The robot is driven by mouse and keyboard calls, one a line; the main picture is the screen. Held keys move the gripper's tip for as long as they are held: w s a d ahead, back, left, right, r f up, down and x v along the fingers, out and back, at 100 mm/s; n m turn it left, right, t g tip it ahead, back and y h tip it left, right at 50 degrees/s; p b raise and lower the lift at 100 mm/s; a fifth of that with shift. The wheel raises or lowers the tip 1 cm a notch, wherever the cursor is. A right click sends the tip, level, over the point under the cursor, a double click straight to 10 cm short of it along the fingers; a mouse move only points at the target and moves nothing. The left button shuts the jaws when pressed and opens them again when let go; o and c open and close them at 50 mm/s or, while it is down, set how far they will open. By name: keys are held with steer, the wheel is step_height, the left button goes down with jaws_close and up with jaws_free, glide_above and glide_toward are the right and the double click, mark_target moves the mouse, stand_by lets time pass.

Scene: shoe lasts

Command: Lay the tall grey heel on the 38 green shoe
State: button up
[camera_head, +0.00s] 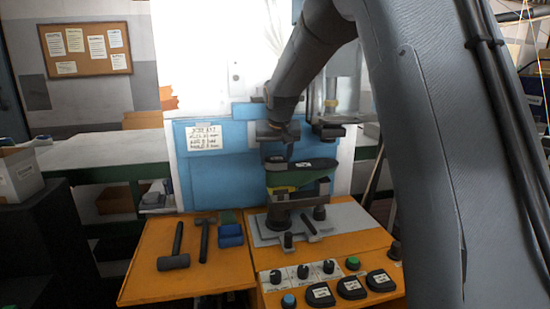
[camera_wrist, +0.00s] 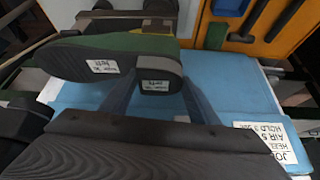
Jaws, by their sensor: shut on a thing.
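In the head view my gripper (camera_head: 287,152) is just above the shoe's left end, and the heel is hard to make out.
Three dark labelled D-shaped pieces (camera_head: 351,288) lie on the orange console beside knobs and buttons. A blue panel (camera_head: 215,180) with a note stands behind the press.

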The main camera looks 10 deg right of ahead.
steer(key=o, duration=1.2)
steer(key=shift+c, duration=0.2)
steer(key=b+v, duration=0.2)
steer(key=v, duration=0.5)
steer(key=shift+s+r, duration=0.25)
steer(key=shift+r, duration=0.05)
steer(key=shift+a, duration=0.1)
steer(key=s+f+g, duration=0.1)
steer(key=s+f, duration=0.7)
steer(key=s, duration=0.3)
steer(key=s+f+n+g, duration=0.1)
steer(key=s+f+g, duration=0.1)
steer(key=s+f, duration=0.6)
steer(key=s+f+g, duration=0.2)
steer(key=s+f, duration=0.6)
steer(key=s, duration=0.8)
steer(key=shift+y, duration=0.3)
